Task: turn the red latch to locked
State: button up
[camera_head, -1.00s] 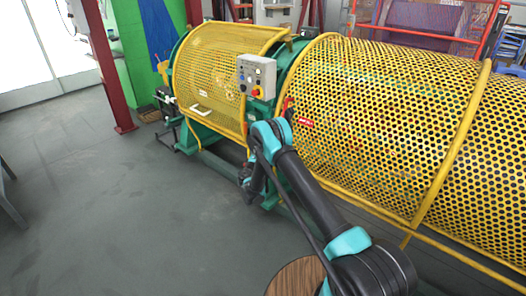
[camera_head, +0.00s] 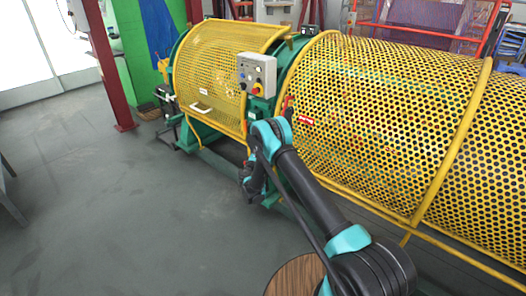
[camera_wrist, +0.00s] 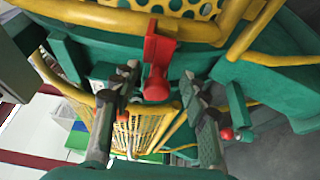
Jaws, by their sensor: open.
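The red latch (camera_wrist: 157,68) shows in the wrist view as a flat red block with a rounded knob end pointing toward my gripper. It sits in front of the green machine frame, below a yellow rail. My gripper (camera_wrist: 160,78) is open, with one finger on each side of the latch's knob end. I see no clear contact between the fingers and the latch. In the head view a small red part (camera_head: 289,101) shows at the edge of the perforated yellow guard, probably the same latch.
A grey control box (camera_head: 257,72) with a red and yellow button stands above my arm. Yellow guards (camera_head: 385,110) cover the machine. A red label (camera_head: 305,121) is on the guard. In the wrist view a red ball knob (camera_wrist: 227,133) is beside the right finger. The floor at left is clear.

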jog(key=v, duration=0.7)
jog(key=shift+s, duration=0.25)
jog(key=shift+a, duration=0.1)
jog(key=d+r+m+g+h, duration=0.2)
jog(key=d+r+m+g, duration=0.25)
jog(key=d+r, duration=0.7)
jog(key=s+d+r+m+g, duration=0.2)
jog(key=s+d+r, duration=0.1)
jog(key=s+d, duration=0.25)
jog(key=s+d+r+m+g, duration=0.2)
jog(key=s+d+r, duration=0.25)
jog(key=d, duration=0.25)
jog(key=s+d+m+g+y, duration=0.2)
jog(key=s+d, duration=0.2)
jog(key=s, duration=0.9)
jog(key=s+d+m+g+y, duration=0.2)
jog(key=s+d+m, duration=0.1)
jog(key=s, duration=1.1)
jog(key=s+a+f+m+y, duration=0.1)
jog(key=s+y, duration=0.1)
jog(key=s, duration=0.8)
jog(key=shift+s+a+f+g+y, duration=0.2)
jog(key=shift+s+a+g+y, duration=0.1)
jog(key=shift+s+a+g, duration=0.05)
